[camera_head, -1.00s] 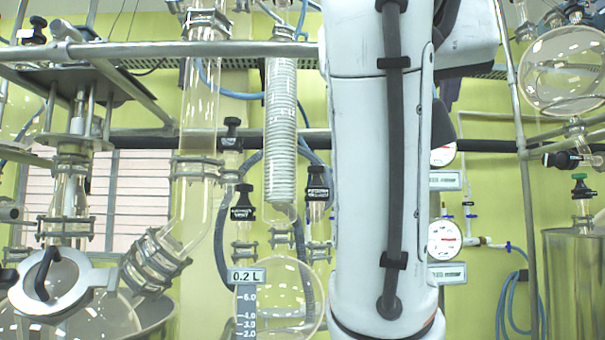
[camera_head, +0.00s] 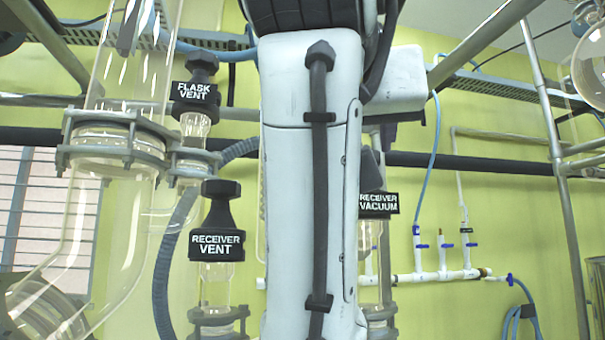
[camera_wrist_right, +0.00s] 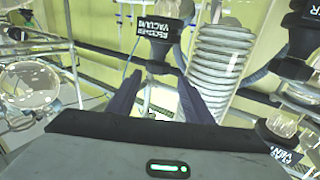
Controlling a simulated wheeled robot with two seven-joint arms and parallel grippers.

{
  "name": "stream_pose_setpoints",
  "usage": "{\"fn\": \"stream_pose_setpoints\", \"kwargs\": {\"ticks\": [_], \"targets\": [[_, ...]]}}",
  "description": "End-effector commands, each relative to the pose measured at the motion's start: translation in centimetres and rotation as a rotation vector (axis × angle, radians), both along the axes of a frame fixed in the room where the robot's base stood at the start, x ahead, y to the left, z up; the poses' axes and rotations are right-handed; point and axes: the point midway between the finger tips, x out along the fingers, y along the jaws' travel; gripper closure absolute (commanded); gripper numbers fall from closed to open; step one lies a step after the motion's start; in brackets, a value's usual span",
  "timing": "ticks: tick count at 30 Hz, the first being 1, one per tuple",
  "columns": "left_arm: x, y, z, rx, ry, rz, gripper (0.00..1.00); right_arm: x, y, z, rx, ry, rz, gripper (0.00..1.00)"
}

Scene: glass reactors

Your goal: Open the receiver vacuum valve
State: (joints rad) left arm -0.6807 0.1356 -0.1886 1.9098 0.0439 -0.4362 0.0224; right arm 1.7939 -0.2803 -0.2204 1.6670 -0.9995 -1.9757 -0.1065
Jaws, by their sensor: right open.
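The receiver vacuum valve has a black knob with a "RECEIVER VACUUM" label (camera_head: 378,203) on a glass stem, just right of my right arm in the head view. The arm hides part of it. In the right wrist view the same valve (camera_wrist_right: 158,30) appears upside down, straight ahead of the fingertips. My right gripper (camera_wrist_right: 158,78) is open and its fingers point at the valve, with nothing between them. I cannot tell the exact gap to the knob.
The receiver vent valve (camera_head: 217,246) and the flask vent valve (camera_head: 195,92) stand left of my arm. A coiled glass condenser (camera_wrist_right: 218,65) is close beside the right finger in the wrist view. A white manifold with blue taps (camera_head: 445,273) is on the right.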

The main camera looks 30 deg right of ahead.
Motion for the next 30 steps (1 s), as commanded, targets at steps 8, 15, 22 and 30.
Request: {"fn": "stream_pose_setpoints", "kwargs": {"ticks": [8, 15, 22, 30], "targets": [[-0.9, -0.1, 1.0, 0.000, 0.019, -0.003, 0.54, 3.8, -3.3, 0.1, 0.002, 0.005, -0.003, 0.54], [-0.8, -0.1, 2.0, -0.001, 0.017, -0.003, 0.54, 6.5, -5.6, 0.0, 0.001, 0.004, -0.002, 0.54], [-0.5, -0.2, 2.4, -0.002, 0.009, -0.003, 0.54, 7.3, -6.3, -0.1, 0.001, 0.002, -0.001, 0.54], [0.1, -0.1, 2.6, -0.002, -0.003, -0.003, 0.54, 7.3, -6.3, -0.1, 0.001, 0.002, 0.000, 0.65]]}}
